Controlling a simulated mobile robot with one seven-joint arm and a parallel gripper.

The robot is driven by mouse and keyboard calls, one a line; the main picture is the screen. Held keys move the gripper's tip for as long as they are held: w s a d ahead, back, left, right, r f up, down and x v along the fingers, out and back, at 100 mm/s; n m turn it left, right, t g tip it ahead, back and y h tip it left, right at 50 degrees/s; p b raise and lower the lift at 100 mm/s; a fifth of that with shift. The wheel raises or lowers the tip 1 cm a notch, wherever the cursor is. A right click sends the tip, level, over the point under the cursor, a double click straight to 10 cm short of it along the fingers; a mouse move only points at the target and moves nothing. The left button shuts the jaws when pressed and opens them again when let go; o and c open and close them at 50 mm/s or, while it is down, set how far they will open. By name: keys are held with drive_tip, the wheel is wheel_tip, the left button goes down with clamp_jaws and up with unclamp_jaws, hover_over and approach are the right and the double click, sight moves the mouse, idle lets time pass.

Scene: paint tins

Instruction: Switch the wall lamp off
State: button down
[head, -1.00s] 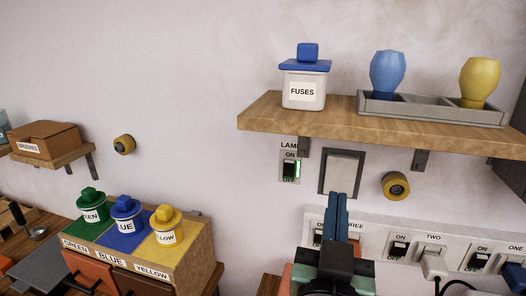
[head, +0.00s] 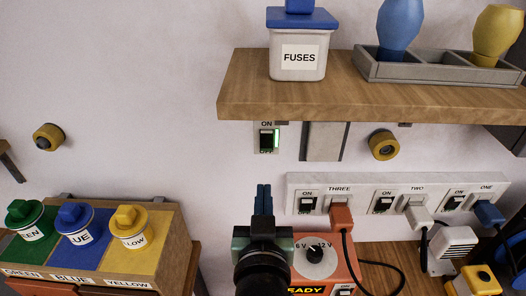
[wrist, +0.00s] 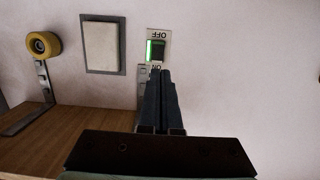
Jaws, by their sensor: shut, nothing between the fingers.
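The lamp switch (head: 267,138) is a small black rocker on a pale plate on the wall, under the wooden shelf. ON is printed above it and OFF below, and a green strip glows along its side. It also shows upside down in the wrist view (wrist: 157,48), just past my fingertips. My gripper (head: 263,188) is shut and empty, its fingers pointing up at the wall below the switch. In the wrist view my gripper (wrist: 162,74) overlaps the plate's ON end. Whether the fingers touch the plate I cannot tell.
The shelf (head: 350,98) overhangs the switch and carries a FUSES jar (head: 299,55). A grey-framed panel (head: 324,141) and a yellow round knob (head: 384,145) are to the right. A socket strip (head: 350,180) and red box (head: 325,262) sit lower right.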

sight(264, 147)
drive_tip(key=w+p, duration=0.1)
drive_tip(key=w, duration=0.3)
drive_tip(key=w+f+p, duration=0.1)
drive_tip(key=w+p, duration=0.1)
drive_tip(key=w, duration=0.2)
drive_tip(key=w+p, duration=0.1)
drive_tip(key=w, duration=0.3)
drive_tip(key=shift+w+f, duration=0.3)
drive_tip(key=shift+w, duration=0.05)
drive_tip(key=shift+w+f+p, duration=0.15)
drive_tip(key=shift+w+p, duration=0.15)
drive_tip(key=shift+w, duration=0.25)
drive_tip(key=shift+f+b, duration=0.15)
drive_tip(key=shift+b, duration=0.15)
